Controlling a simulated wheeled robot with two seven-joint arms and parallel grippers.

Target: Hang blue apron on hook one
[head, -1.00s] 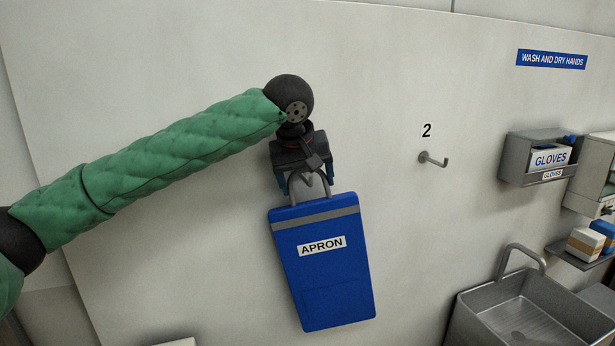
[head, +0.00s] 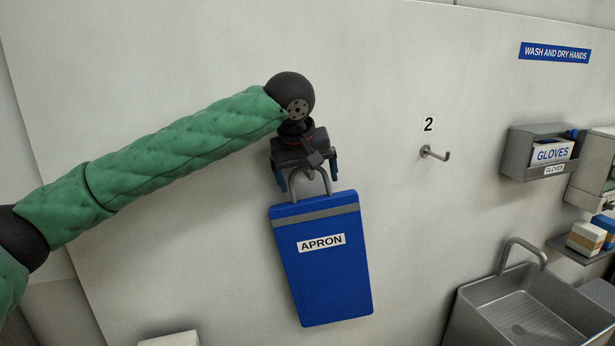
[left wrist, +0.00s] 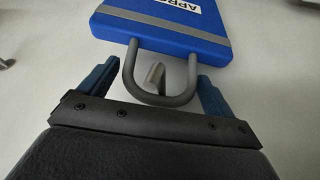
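The blue apron (head: 322,275) is a flat blue panel with a grey band, an "APRON" label and a grey loop (head: 311,184) at its top. It hangs in front of the wall. In the left wrist view, the loop (left wrist: 160,93) passes around a short metal hook (left wrist: 156,76), whose tip shows inside it. My left gripper (head: 307,172) is at the loop, its blue fingers spread on either side and apart from it. In the head view, this hook and its number are hidden behind my gripper. My right gripper is not in view.
Another hook (head: 435,153), marked "2", is empty to the right. Further right are a glove box holder (head: 540,152), a shelf (head: 580,250) and a metal sink (head: 530,310). The wall between the apron and hook two is clear.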

